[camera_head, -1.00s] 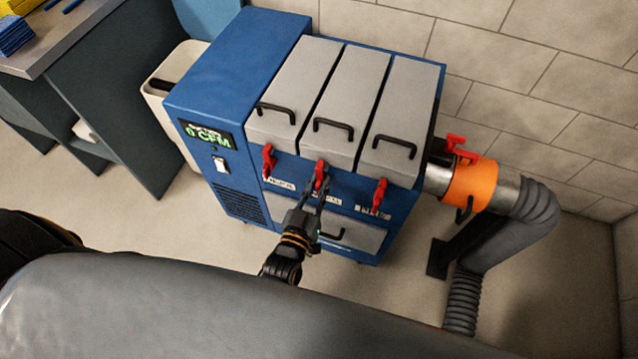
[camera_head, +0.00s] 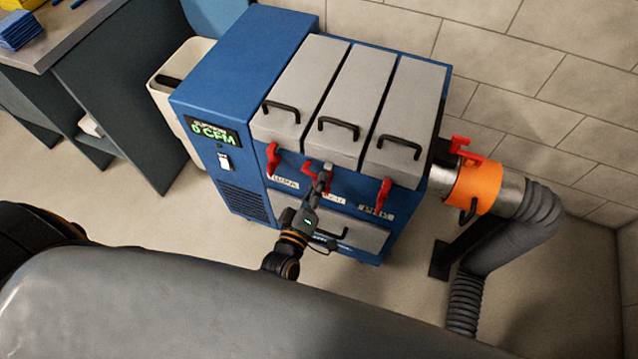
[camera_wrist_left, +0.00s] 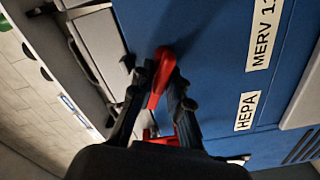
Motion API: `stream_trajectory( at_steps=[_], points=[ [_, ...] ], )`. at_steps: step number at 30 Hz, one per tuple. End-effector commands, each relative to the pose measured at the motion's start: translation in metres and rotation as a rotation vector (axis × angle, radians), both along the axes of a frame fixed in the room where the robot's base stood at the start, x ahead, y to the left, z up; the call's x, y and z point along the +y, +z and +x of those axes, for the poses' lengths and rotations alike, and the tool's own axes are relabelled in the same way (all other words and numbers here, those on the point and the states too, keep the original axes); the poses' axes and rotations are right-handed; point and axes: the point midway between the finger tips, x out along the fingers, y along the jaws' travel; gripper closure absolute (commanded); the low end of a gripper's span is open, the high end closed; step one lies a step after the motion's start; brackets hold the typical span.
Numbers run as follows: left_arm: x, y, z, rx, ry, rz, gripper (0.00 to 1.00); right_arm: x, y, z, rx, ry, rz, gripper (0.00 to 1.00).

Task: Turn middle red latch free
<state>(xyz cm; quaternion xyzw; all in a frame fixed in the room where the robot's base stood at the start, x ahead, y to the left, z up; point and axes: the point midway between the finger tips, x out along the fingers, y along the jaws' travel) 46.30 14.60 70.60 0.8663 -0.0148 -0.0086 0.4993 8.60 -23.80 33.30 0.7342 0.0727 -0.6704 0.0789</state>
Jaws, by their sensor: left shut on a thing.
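The middle red latch (camera_head: 309,169) sits on the front of the blue filter unit (camera_head: 238,70), below the middle grey lid (camera_head: 352,95). My left gripper (camera_head: 320,184) reaches it from below and is shut on it, hiding part of it. Red shows on both sides of the fingers, so the latch looks tilted sideways. In the left wrist view the red latch (camera_wrist_left: 161,76) lies between the two fingers. The left red latch (camera_head: 273,158) and right red latch (camera_head: 383,194) hang downward. My right gripper is out of view.
Black handles (camera_head: 338,125) stick out from the lids just above the latches. A lower drawer handle (camera_head: 330,240) is close to my left gripper. An orange duct collar (camera_head: 474,187) with a red lever (camera_head: 463,149) is at the right. Open floor lies left of the unit.

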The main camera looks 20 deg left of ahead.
Motion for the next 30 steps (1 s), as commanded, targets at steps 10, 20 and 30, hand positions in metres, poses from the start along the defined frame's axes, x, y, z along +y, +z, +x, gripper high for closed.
stream_trajectory(
  at_steps=[10, 20, 30],
  points=[
    [0.002, -0.006, 0.0, 0.01, 0.0, -0.3, 1.0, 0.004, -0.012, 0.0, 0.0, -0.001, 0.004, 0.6],
    [0.003, -0.009, 0.0, 0.017, 0.001, -0.481, 1.0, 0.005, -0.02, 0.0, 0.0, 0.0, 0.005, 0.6],
    [0.003, -0.009, 0.0, 0.019, 0.001, -0.539, 1.0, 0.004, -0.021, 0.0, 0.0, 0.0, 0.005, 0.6]
  ],
)
